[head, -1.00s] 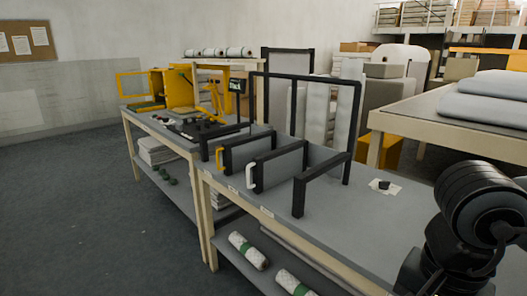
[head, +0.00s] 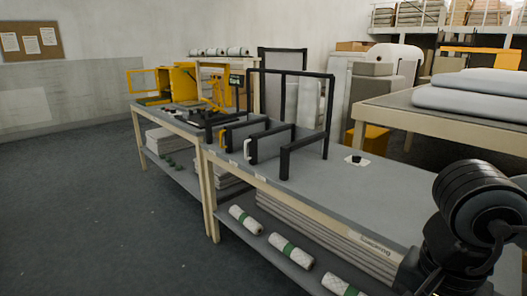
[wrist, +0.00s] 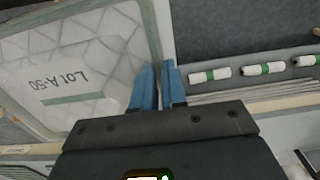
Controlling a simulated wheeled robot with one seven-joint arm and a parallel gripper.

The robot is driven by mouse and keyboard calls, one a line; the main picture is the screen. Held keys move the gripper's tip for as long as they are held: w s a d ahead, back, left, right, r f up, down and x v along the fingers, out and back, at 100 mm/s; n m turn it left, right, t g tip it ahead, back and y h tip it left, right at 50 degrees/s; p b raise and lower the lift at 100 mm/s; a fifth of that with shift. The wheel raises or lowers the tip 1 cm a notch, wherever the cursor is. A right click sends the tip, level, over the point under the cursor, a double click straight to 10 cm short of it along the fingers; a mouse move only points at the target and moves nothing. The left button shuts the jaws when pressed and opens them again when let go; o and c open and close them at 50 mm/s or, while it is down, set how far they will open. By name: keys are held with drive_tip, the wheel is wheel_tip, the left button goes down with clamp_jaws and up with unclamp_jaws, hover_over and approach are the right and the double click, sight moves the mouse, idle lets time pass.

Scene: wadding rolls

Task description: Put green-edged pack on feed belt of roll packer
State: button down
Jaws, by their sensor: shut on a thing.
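My gripper (wrist: 156,88) shows in the wrist view with its two blue fingers close together. It is shut on the edge of a clear-wrapped, quilted white pack (wrist: 85,35) marked "Lot A-50", with a green strip by the lettering and a greenish edge. The pack extends left of the fingers and is partly cut off by the frame. In the head view the gripper and pack are out of sight. A yellow machine (head: 183,82), which looks like the roll packer, stands at the far end of the benches. Its feed belt cannot be made out clearly.
A long grey bench (head: 350,200) runs toward the machine, with black frames (head: 285,140) standing on it. White rolls with green bands (head: 290,250) lie on its lower shelf. Another table (head: 440,112) with grey packs is at right. The floor (head: 90,215) at left is clear.

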drive_tip(key=shift+s+a+f, duration=0.1)
drive_tip(key=shift+a+f, duration=0.05)
drive_tip(key=shift+f, duration=0.05)
drive_tip(key=w+a+f+n, duration=0.1)
drive_tip(key=w+f+n, duration=0.4)
drive_tip(key=f, duration=0.4)
drive_tip(key=w+a+f+n+p, duration=0.1)
drive_tip(key=w+f+n, duration=0.4)
drive_tip(key=w+f, duration=0.2)
wheel_tip(320, 180, down, 2)
drive_tip(key=shift+w+f+n, duration=0.15)
drive_tip(key=shift+f+n, duration=0.1)
drive_tip(key=shift+n, duration=0.05)
